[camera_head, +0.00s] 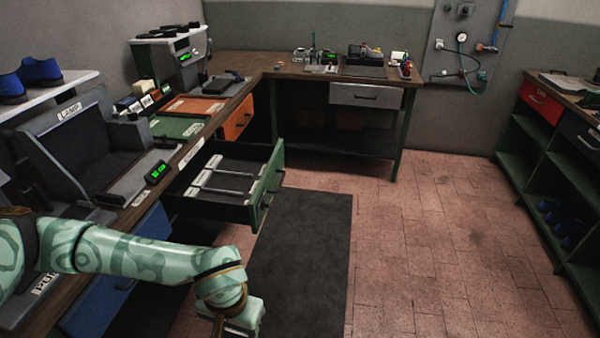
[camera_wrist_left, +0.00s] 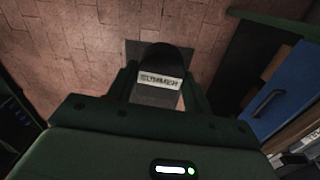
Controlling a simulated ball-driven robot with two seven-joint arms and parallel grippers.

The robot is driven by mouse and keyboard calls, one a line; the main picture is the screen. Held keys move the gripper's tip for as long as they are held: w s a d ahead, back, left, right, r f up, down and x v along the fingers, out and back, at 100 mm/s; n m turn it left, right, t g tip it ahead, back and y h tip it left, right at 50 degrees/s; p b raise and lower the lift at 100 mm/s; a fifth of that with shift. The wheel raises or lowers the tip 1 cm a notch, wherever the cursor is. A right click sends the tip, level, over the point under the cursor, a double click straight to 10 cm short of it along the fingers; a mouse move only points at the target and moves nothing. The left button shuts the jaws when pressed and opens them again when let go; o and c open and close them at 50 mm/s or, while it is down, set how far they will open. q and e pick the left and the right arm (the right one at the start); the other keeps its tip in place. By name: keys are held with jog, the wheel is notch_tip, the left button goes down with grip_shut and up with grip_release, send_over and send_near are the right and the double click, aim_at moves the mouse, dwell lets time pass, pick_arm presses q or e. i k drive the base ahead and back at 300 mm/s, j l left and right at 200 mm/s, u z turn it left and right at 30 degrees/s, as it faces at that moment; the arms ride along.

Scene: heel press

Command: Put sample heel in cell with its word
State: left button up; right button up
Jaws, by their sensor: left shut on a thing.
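The sample heel (camera_wrist_left: 168,60) is a dark block with a white label in the left wrist view. The label seems to read "SUMMER". My left gripper (camera_wrist_left: 158,84) is shut on it, with one finger on each side. In the head view my left gripper (camera_head: 240,318) is at the bottom edge, over the floor in front of the bench; the heel is not clearly visible there. The open drawer (camera_head: 262,194) has a green front and pale dividers that split it into cells. Words on the cell labels are too small to read. My right gripper is not in view.
The drawer juts out from the left bench (camera_head: 255,70) beside a dark floor mat (camera_head: 305,240). A blue drawer front (camera_head: 153,222) is near my left arm. The central floor is clear.

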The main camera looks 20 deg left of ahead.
aim_at(242, 168)
jog(key=i+l+z, duration=0.1)
jog(key=i, duration=0.95)
jog(key=i+l+z, duration=0.1)
jog(key=i, duration=0.9)
jog(key=i+u, duration=0.3)
jog(key=u, duration=0.2)
jog(key=i+u, duration=0.3)
jog(key=u, duration=0.15)
jog(key=i+l+u, duration=0.1)
jog(key=i+u, duration=0.15)
jog(key=u, duration=0.25)
jog(key=i+l+u, duration=0.25)
jog(key=u, duration=0.2)
jog(key=i+l+u, duration=0.1)
jog(key=i+u, duration=0.2)
jog(key=u, duration=0.2)
jog(key=i+l+u, duration=0.15)
jog(key=u, duration=0.35)
jog(key=i+l+u, duration=0.3)
jog(key=u, duration=0.2)
